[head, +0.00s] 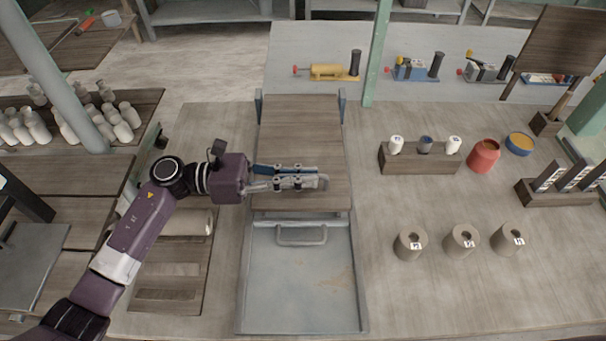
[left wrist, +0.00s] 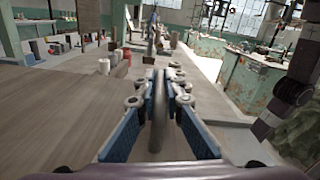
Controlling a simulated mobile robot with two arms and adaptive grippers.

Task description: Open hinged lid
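The hinged lid (head: 303,122) is a brown wooden board lying flat, with blue-grey brackets at its far corners. A grey metal handle (head: 325,184) lies crosswise near its front edge, largely hidden by my fingers. My left gripper (head: 318,177) reaches in from the left, low over the lid, its fingers pointing right along the handle. In the left wrist view the handle bar (left wrist: 156,125) runs between the two blue-padded fingers. The fingertips are close to the bar, but I cannot tell whether they press on it. My right gripper is not in view.
A grey metal tray (head: 252,300) with a handle lies in front of the lid. To the right stand a wooden spool rack (head: 420,162), a red jar (head: 483,156) and three clay cylinders (head: 410,244). A green post (head: 376,55) rises behind. White bottles (head: 120,125) stand at left.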

